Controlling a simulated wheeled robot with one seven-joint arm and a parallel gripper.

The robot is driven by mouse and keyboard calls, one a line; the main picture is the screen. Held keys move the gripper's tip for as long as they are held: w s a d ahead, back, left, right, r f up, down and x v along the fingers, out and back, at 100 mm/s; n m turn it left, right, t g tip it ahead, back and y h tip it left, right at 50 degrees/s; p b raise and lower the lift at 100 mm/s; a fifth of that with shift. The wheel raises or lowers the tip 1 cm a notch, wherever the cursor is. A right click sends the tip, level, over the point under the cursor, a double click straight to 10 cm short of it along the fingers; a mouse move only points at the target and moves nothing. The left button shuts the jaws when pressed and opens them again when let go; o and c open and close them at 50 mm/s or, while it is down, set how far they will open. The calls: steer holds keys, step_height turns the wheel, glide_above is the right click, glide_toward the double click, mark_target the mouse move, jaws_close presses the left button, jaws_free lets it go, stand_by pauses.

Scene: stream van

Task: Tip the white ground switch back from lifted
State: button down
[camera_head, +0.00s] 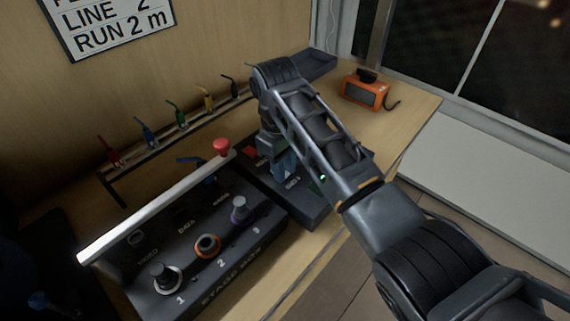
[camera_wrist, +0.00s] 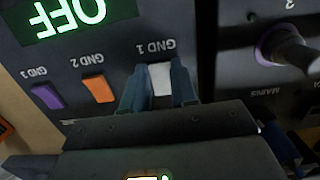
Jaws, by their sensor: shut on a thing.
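The white ground switch (camera_wrist: 160,76) sits at the label GND 1 on a dark panel (camera_wrist: 75,65), seen upside down in the wrist view. My gripper (camera_wrist: 157,88) has its two blue-grey fingers on either side of it, shut on it. Only part of the switch shows between the fingers, so its tilt is hard to tell. In the head view my gripper (camera_head: 285,168) is down at the dark ground box (camera_head: 310,213), and my arm hides the white switch there.
An orange switch (camera_wrist: 98,88) at GND 2 and a purple switch (camera_wrist: 47,96) at GND 3 stand beside it. A lit green display (camera_wrist: 75,18) reads OFF. The stage box (camera_head: 205,265) with knobbed plugs and a red knob (camera_head: 221,147) are close on the left. An orange device (camera_head: 364,93) stands farther back.

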steer(key=shift+w+a+g+h+b, duration=0.25)
steer(key=shift+g+h+b, duration=0.1)
steer(key=shift+g+h, duration=0.2)
steer(key=shift+r+h, duration=0.1)
steer(key=shift+h, duration=0.15)
steer(key=c, duration=0.9)
jaws_free()
steer(key=p+v, duration=0.1)
steer(key=v, duration=0.6)
steer(key=shift+w+a+r, duration=0.1)
steer(key=shift+a+r, duration=0.05)
steer(key=shift+r, duration=0.25)
